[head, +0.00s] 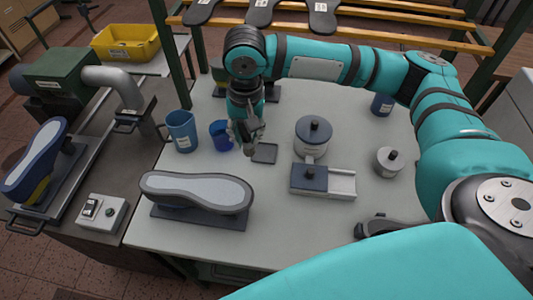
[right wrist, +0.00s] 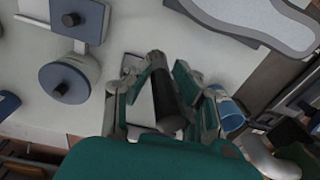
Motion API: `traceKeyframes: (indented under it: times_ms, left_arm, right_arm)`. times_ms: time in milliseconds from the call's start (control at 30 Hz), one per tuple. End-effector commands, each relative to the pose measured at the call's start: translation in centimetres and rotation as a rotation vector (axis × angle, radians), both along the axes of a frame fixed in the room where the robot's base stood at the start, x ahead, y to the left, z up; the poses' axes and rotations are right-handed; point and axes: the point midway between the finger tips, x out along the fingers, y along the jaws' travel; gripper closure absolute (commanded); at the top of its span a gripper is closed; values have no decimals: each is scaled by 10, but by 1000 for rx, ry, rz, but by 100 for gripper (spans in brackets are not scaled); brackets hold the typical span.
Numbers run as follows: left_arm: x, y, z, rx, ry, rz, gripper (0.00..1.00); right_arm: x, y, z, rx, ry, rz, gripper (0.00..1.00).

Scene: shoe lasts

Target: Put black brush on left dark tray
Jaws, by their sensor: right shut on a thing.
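My right gripper (head: 246,138) hangs over the table, just left of the small dark tray (head: 264,153). In the right wrist view it is shut on a dark cylinder, which I take for the black brush (right wrist: 164,98); the brush sits between the fingers and its lower part is hard to make out. In the head view the fingers mostly hide the brush. The tray also shows beside the fingers in the right wrist view (right wrist: 132,64), with nothing seen on it.
A blue cup (head: 220,135) stands close left of the gripper, with a larger blue mug (head: 182,131) beyond it. A shoe last (head: 198,190) lies in front. A lidded round pot (head: 313,138) and a sliding-top box (head: 310,179) stand to the right.

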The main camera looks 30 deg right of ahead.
Motion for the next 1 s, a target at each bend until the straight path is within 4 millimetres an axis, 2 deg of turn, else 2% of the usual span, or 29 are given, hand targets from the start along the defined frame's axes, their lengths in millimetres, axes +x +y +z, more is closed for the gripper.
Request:
traceKeyframes:
  times_ms: [200, 400, 533, 700, 1000]
  left_arm:
    - [0, 4, 1, 4, 0, 0, 10]
    - [0, 1, 1, 1, 1, -1, 10]
    - [-1, -4, 4, -5, 1, -2, 10]
    - [-1, -6, 9, -6, 1, -5, 10]
    - [-1, -5, 14, -6, 1, -5, 10]
  right_arm:
    - [40, -35, -12, 46, -15, -405, 100]
    - [56, -68, -20, 67, -44, -638, 100]
    - [58, -75, -35, 69, -49, -680, 100]
    - [58, -75, -67, 69, -51, -679, 100]
    - [58, -75, -102, 68, -51, -676, 100]
